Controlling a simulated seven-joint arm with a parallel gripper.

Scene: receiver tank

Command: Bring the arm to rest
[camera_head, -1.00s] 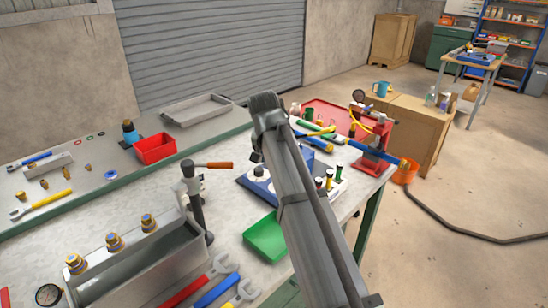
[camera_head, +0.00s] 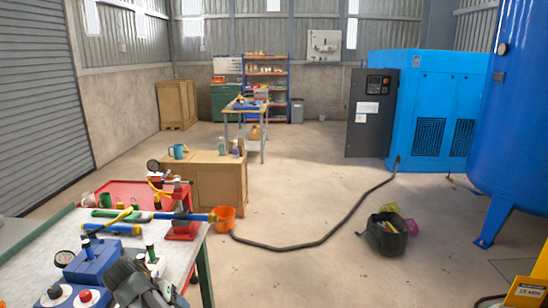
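My gripper (camera_head: 135,285) is at the bottom left of the head view, seen as dark grey parts over the near end of the workbench (camera_head: 205,262). Its fingertips are not clear, so I cannot tell whether it is open or shut, or whether it holds anything. It is close to a blue box with a gauge (camera_head: 92,262) and a blue block with white and red round tops (camera_head: 72,297). The rest of my arm is out of the frame.
A red stand (camera_head: 182,212), a red tray (camera_head: 120,190) and green and blue tools crowd the bench. A black hose (camera_head: 290,248) crosses the floor to a blue cabinet (camera_head: 430,110). A blue tank (camera_head: 510,110) stands right.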

